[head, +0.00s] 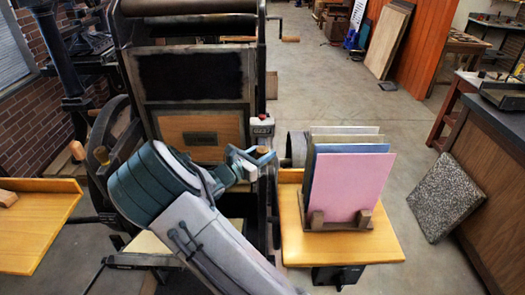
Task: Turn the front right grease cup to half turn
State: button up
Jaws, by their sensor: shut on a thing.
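My gripper (262,160) reaches from the lower middle to the right side frame of the hand press (258,60). Its jaws are shut at the frame, on what I take to be the front right grease cup. The cup is small and mostly hidden by the jaws, so its turn position cannot be read. My forearm and wrist cover the lower front of the press.
A grey box with a red button (261,130) sits just above my gripper. To the right, a wooden shelf (370,243) carries upright coloured boards (350,185). Another wooden shelf (40,235) is at left. A speckled slab (446,197) leans on a counter; open floor lies behind.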

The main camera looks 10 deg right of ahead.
jog(key=o, duration=1)
jog(key=shift+c, duration=0.2)
jog(key=shift+a, duration=0.15)
jog(key=shift+s+a, duration=0.2)
jog(key=shift+a, duration=0.1)
jog(key=b+v, duration=0.3)
jog(key=v, duration=1)
jog(key=shift+s, duration=0.1)
